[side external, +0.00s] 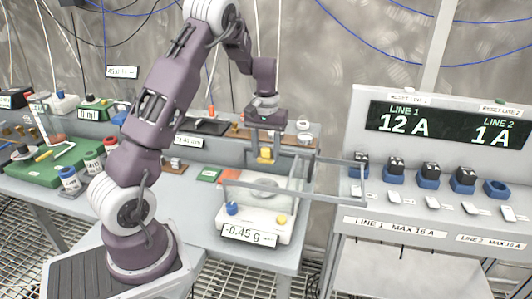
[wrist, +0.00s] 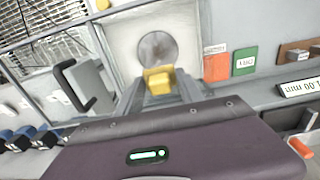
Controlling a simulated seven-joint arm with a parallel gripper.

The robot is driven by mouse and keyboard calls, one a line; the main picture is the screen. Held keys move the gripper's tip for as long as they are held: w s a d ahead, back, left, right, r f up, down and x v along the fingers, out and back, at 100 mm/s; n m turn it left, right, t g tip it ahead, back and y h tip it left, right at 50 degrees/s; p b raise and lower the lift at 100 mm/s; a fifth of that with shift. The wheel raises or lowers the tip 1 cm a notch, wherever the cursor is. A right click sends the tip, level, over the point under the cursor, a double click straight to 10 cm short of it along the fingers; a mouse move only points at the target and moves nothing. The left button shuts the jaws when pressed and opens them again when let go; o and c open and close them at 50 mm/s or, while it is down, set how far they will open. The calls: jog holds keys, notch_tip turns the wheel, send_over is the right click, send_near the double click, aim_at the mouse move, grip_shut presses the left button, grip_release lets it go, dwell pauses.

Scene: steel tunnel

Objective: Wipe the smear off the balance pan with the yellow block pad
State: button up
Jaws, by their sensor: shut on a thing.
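The yellow block pad (side external: 265,155) is held between the fingers of my gripper (side external: 266,150), which is shut on it. It also shows in the wrist view (wrist: 159,80) at the fingertips. The balance (side external: 258,221) stands on the bench below, with a display reading -0.45 g. Its round grey pan (side external: 266,187) lies below the pad, and the pad is held above it, apart from it. In the wrist view the pan (wrist: 157,47) shows just beyond the pad, with a darker grey patch in its middle.
Clear walls with a grey frame (side external: 330,197) surround the pan, and part of the frame sticks out to the right. A blue knob (side external: 232,208) and a yellow knob (side external: 282,219) sit on the balance front. A line panel (side external: 440,150) stands at right. Bottles and a green tray (side external: 45,165) are at left.

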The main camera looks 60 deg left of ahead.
aim_at(266, 182)
jog(key=shift+f, duration=0.15)
dwell(0.3)
jog(key=shift+f, duration=3.6)
jog(key=shift+s+d+f, duration=0.15)
jog(key=shift+f, duration=0.2)
jog(key=shift+c, duration=0.5)
jog(key=shift+s+d, duration=1.3)
jog(key=w+a, duration=0.3)
jog(key=shift+s+r, duration=0.1)
jog(key=shift+r, duration=4)
